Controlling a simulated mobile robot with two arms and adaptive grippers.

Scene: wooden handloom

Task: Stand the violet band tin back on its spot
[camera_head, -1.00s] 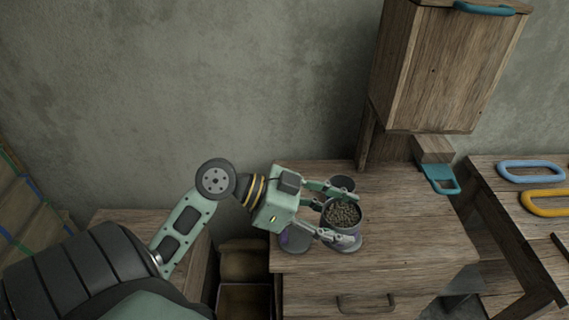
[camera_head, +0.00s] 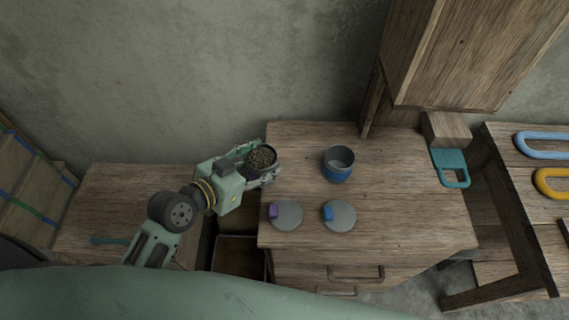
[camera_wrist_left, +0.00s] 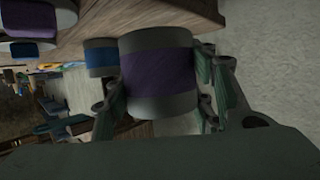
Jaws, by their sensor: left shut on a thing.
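The violet band tin (camera_wrist_left: 158,75) is grey with a wide violet band. I cannot tell whether the tin's base touches the wood. A blue band tin (camera_head: 338,165) stands open to its right. My right gripper is out of view.
A wooden block with a teal handle (camera_head: 450,167) is at the back right.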

